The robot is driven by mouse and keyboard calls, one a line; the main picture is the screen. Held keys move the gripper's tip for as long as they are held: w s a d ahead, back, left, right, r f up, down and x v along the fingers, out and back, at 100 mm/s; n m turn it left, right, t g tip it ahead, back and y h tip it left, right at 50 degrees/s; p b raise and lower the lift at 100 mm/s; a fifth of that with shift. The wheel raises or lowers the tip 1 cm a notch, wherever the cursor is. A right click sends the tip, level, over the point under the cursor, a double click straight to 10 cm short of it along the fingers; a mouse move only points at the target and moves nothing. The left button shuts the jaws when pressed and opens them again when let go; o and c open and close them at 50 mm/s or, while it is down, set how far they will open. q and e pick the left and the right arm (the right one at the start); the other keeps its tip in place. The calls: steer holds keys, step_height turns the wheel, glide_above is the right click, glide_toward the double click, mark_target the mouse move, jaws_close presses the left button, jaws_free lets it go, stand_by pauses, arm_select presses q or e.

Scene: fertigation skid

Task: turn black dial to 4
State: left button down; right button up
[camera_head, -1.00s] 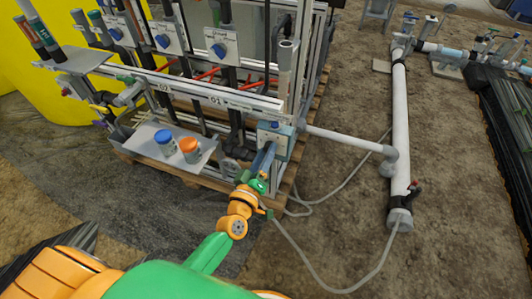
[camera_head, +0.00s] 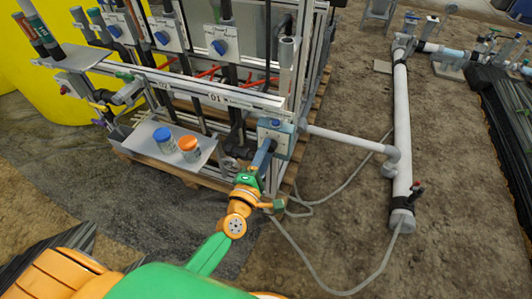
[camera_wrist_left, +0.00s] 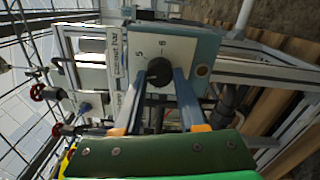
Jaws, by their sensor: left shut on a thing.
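The black dial (camera_wrist_left: 159,72) sits on the face of a grey-blue box (camera_wrist_left: 185,48), with the numbers 5 and 6 legible beside it in the left wrist view. I cannot make out which number the dial points to. The box also shows in the head view (camera_head: 282,129) at the skid's near right corner; the dial is not clear there. My left gripper (camera_wrist_left: 159,80) is shut on the dial, one blue-grey finger on either side. In the head view my left gripper (camera_head: 264,156) reaches up to the box from below. My right gripper is not in view.
A grey shelf (camera_head: 150,133) left of my gripper holds a blue-capped jar (camera_head: 164,140) and an orange-capped jar (camera_head: 189,149). A white pipe (camera_head: 345,139) runs right from the skid. A thin hose (camera_head: 307,265) lies on the ground, right of my arm.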

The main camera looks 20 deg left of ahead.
arm_select(q)
steer(key=shift+n+b, duration=0.3)
steer(key=shift+n, duration=1.4)
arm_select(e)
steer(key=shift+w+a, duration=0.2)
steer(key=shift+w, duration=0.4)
arm_select(q)
steer(key=shift+c, duration=2.4)
jaws_free()
